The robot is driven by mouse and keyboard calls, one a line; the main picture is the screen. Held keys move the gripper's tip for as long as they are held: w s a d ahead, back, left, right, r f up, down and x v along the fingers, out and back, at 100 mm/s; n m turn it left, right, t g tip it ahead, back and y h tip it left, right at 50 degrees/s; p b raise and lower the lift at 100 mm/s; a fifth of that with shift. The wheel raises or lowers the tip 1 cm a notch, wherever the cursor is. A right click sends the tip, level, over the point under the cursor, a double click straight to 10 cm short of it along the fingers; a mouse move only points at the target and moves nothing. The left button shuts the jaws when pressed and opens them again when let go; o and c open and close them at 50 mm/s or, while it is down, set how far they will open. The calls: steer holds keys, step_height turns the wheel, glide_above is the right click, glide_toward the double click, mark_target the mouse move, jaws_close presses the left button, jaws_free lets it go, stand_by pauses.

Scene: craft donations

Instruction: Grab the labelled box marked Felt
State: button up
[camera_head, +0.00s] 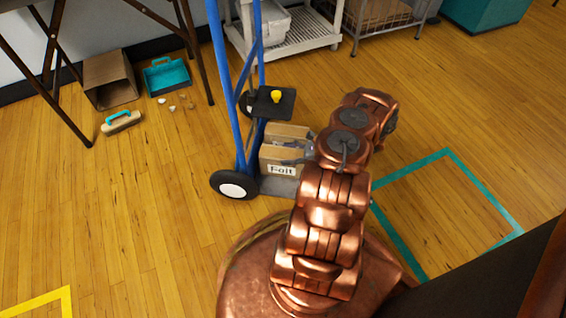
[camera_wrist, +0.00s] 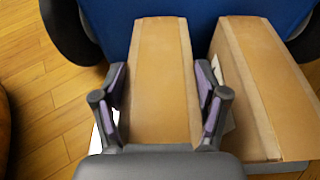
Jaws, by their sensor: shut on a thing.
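The cardboard box marked Felt (camera_head: 282,170) stands on the base of the blue hand truck (camera_head: 217,60), its white label facing the head camera. In the wrist view my gripper (camera_wrist: 160,85) is shut on the box (camera_wrist: 160,75), one finger on each long side. A sliver of white shows at its left side, and no text is readable there. In the head view my gripper is at the Felt box's top, partly hidden by my arm.
A second cardboard box (camera_wrist: 256,85) stands close to the right of the held one in the wrist view. The hand truck's wheel (camera_head: 234,186) is left of the boxes. A dark plate with a yellow knob (camera_head: 276,96) is above them. Open floor lies left.

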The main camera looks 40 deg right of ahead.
steer(key=c, duration=1.1)
steer(key=shift+r, duration=0.15)
